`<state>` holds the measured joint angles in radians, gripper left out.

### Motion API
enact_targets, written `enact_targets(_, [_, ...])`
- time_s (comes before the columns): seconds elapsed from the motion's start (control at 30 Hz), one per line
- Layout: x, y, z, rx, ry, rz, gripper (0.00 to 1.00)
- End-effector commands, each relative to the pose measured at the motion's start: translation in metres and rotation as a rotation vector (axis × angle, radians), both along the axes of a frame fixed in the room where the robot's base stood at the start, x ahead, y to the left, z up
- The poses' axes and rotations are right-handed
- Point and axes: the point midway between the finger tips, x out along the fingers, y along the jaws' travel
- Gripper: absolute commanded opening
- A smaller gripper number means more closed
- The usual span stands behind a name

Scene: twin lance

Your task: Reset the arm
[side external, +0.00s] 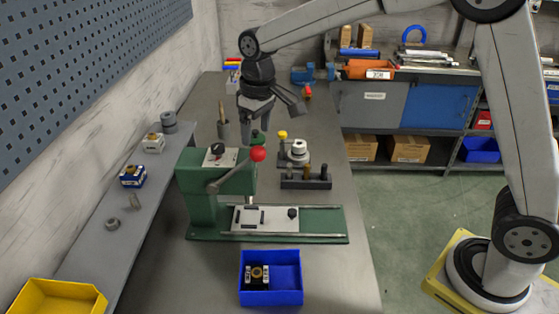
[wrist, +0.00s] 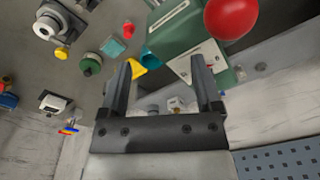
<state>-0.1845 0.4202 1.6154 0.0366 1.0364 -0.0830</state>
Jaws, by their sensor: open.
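My arm reaches in from the right, and my gripper (side external: 256,132) points down above the back of the green press (side external: 200,190) in the side external view. In the wrist view my gripper (wrist: 163,64) has its two fingers wide apart with nothing held between them. The press has a lever with a red ball knob (side external: 258,154), which also shows large at the top right of the wrist view (wrist: 231,15). Whether a finger touches anything near the press top cannot be told.
A blue bin (side external: 286,272) with a dark part stands in front of the press. A dark block with pegs (side external: 306,182) and a yellow-knobbed fixture (side external: 293,155) stand beside it. A narrow left shelf holds small parts and a yellow bin (side external: 58,296). The bench's right front is clear.

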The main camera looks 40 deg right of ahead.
Motion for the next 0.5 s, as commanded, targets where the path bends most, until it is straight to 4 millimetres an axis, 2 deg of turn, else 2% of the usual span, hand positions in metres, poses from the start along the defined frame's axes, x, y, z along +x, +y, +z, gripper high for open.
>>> enact_targets(0.27, [-0.038,-0.031,-0.025,0.017,-0.027,-0.082,0.82])
enact_targets(0.5, [-0.08,-0.056,-0.049,0.026,-0.057,-0.162,0.82])
